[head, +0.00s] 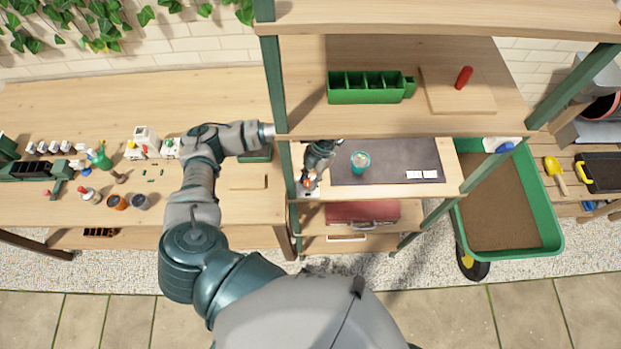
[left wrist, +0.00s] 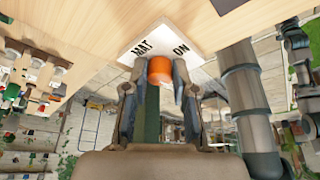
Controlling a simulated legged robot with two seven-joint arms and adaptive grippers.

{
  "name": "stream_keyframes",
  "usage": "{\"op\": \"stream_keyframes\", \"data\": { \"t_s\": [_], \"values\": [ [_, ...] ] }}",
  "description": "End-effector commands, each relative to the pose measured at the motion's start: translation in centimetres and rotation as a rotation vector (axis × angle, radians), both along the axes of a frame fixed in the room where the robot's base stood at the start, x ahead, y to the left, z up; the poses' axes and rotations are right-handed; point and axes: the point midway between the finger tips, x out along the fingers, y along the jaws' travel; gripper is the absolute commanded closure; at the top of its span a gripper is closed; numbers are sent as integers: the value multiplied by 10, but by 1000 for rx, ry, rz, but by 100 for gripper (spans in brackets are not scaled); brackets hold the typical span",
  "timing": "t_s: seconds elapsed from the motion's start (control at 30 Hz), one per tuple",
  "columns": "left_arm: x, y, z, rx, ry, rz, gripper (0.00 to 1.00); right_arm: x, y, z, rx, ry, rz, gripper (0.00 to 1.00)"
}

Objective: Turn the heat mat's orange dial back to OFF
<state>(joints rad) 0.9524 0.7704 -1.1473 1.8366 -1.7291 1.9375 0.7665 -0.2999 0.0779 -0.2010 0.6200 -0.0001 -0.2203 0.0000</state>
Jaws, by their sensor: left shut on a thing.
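The orange dial (left wrist: 160,70) sits on a white plate (left wrist: 152,38) lettered MAT and ON, fixed to the wooden shelf. No OFF mark is legible; the fingers and dial cover part of the plate. My left gripper (left wrist: 158,80) has one finger on each side of the dial and is shut on it. In the head view the left gripper (head: 308,181) is at the left end of the shelf, with a bit of orange showing between its fingers. A dark grey mat (head: 400,164) lies on this shelf to the right. My right gripper is in neither view.
A teal cup (head: 360,161) and white cards (head: 422,174) are on the mat. Green shelf posts (head: 272,85) stand close beside my left arm. The upper shelf holds a green divided tray (head: 366,98). A red case (head: 362,212) lies below.

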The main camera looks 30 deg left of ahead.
Motion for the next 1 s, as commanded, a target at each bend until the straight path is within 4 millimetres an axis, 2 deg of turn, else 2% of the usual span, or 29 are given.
{"op": "stream_keyframes", "data": {
  "t_s": [0.33,0.37,0.4,0.73,0.83,0.93,1.0],
  "values": [
    [-2,1,1,3,6,-5,100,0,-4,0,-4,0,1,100],
    [-2,1,1,3,6,-5,69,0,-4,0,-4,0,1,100],
    [-2,1,1,3,6,-5,64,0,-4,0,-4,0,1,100],
    [2,0,2,1,3,-2,64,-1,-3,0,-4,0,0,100],
    [6,0,11,1,2,-2,64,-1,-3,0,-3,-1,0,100],
    [12,-1,29,1,0,-4,64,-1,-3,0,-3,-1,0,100],
    [28,-7,28,1,3,-1,64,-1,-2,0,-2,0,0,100]
  ]
}}
